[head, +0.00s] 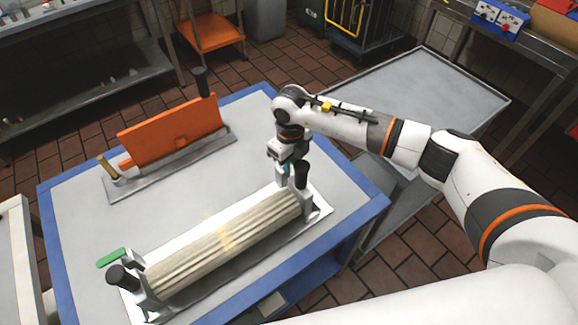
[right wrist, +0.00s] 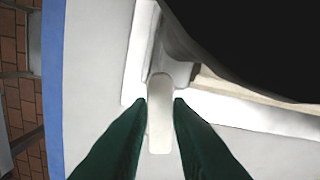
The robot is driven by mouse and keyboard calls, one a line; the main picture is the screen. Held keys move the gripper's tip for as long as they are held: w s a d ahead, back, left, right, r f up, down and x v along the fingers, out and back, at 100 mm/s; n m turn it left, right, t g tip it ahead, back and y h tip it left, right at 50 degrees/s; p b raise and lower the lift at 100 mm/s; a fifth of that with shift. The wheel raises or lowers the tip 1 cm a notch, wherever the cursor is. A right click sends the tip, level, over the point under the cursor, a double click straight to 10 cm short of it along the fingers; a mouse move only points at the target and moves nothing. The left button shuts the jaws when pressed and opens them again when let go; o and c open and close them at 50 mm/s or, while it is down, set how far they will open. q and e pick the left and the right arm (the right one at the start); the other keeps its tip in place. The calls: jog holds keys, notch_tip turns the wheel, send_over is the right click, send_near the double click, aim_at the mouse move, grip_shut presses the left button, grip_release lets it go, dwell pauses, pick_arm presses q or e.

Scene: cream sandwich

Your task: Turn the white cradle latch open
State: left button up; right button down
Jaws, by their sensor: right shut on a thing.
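The cradle (head: 318,212) is a pale metal tray on the blue-edged table, with end brackets holding a long ribbed cream bundle (head: 225,240). In the right wrist view the white latch (right wrist: 160,130) is a short rounded bar standing out from the cradle's end bracket. My right gripper (head: 283,172) is at the cradle's right end, pointing down. In the right wrist view its dark green fingers (right wrist: 160,108) are shut on the latch, one on each side. In the head view the gripper hides the latch. My left gripper is not in view.
A black knob (head: 302,173) stands close beside my right gripper; another knob (head: 122,276) and a green lever (head: 112,257) are at the cradle's left end. An orange board (head: 172,132) stands on a second base behind. The table between them is clear.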

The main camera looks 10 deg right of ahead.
jog(key=shift+w+d+n+b, duration=0.2)
jog(key=shift+w+n+b, duration=0.4)
jog(key=shift+n+b, duration=2.05)
jog(key=shift+w+d+n+b, duration=0.15)
jog(key=shift+w+n+b, duration=0.45)
jog(key=shift+n+b, duration=2.1)
jog(key=shift+w+d+n+b, duration=0.2)
jog(key=shift+w+n+b, duration=0.4)
jog(key=shift+n+b, duration=2.05)
jog(key=shift+r, duration=0.1)
jog(key=c, duration=1.3)
grip_release()
notch_tip(320, 180, up, 12)
jog(key=shift+b, duration=0.65)
